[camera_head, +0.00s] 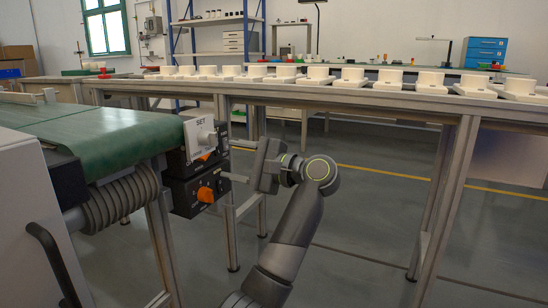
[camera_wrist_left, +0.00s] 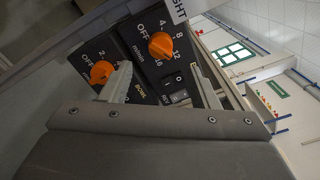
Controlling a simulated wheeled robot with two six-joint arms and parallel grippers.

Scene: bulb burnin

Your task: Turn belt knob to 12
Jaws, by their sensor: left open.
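The belt knob (camera_wrist_left: 160,46) is an orange dial on a black panel marked OFF, 4, 8, 12 and 16, in the left wrist view. I cannot tell which mark it points at. In the head view it appears to be the upper orange knob (camera_head: 205,156), below the white SET plate. My left gripper (camera_head: 236,162) is open, to the right of the panels, its fingers pointing left toward them. In the wrist view the fingers frame the panel, apart from the belt knob. My right gripper is out of view.
A second orange knob (camera_head: 205,194) sits on the lower black box; in the wrist view (camera_wrist_left: 102,72) it is close to one finger, near the word BOWL. A rocker switch (camera_wrist_left: 177,97) is nearby. The green conveyor belt (camera_head: 100,133) is left; a bench frame (camera_head: 455,180) stands right.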

